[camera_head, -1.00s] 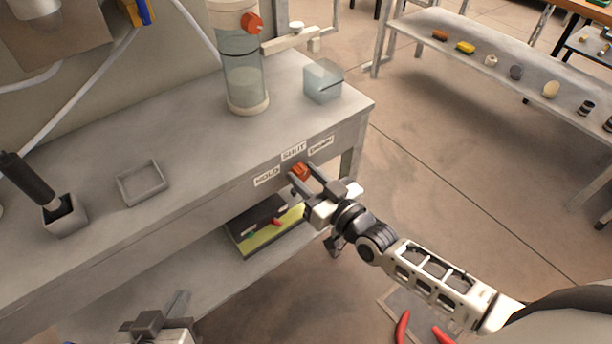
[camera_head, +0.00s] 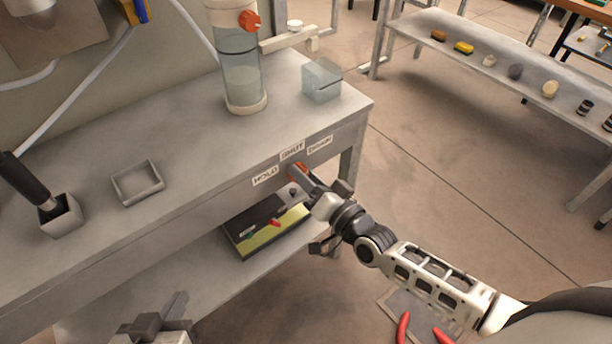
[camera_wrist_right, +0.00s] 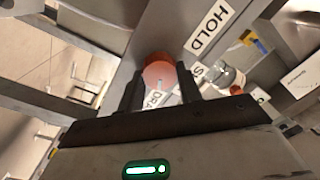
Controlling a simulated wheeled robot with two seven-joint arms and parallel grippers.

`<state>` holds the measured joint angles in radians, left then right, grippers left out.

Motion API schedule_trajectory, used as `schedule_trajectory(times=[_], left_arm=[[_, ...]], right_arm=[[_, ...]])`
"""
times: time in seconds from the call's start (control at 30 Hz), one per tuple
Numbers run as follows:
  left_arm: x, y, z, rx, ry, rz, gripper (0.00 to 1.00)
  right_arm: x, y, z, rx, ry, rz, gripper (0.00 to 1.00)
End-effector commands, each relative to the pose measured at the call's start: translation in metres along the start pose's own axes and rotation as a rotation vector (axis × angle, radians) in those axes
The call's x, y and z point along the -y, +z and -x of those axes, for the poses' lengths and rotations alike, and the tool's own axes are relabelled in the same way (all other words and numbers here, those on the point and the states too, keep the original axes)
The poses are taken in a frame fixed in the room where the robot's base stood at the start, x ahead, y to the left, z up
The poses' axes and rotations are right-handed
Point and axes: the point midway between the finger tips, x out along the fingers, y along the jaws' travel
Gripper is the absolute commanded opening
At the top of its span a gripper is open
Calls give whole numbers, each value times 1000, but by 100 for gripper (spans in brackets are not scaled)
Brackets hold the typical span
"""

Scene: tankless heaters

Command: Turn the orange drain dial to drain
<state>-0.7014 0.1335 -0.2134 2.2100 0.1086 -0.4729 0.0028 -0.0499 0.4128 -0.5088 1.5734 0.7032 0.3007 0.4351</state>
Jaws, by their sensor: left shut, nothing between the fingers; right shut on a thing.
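In the right wrist view the dial (camera_wrist_right: 160,72) sits between the two dark fingers of the right gripper (camera_wrist_right: 160,92). A small pale mark shows on the dial's lower part there; I cannot tell exactly which label it points to. My left gripper (camera_head: 165,318) is shut and empty, low in the head view, away from the dial.
A clear cylinder with an orange knob (camera_head: 243,75) and a translucent block (camera_head: 322,80) stand on the bench. A square tray (camera_head: 138,182) and a black-handled tool in a holder (camera_head: 60,215) are further left. A black and yellow case (camera_head: 265,230) lies on the lower shelf.

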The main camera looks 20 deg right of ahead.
Motion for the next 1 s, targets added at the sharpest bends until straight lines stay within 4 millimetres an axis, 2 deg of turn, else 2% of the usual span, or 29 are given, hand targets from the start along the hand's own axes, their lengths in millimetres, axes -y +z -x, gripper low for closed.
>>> schedule_trajectory(times=[0.47, 0.5, 0.57, 0.87, 1.0], left_arm=[[0, 0, 0, -1, 1, -1, 0], [0, 0, 0, -1, 1, -1, 0], [0, 0, 0, -1, 1, -1, 0], [0, 0, 0, -1, 1, -1, 0], [0, -1, 1, 0, 1, -1, 0]], right_arm=[[0, 0, 1, 0, 1, -18, 12], [0, 0, 1, 0, 1, -18, 40], [0, 0, 1, 0, 1, -17, 57], [0, 0, 1, 0, 1, -15, 57], [-1, 1, 13, 2, 2, -15, 57]])
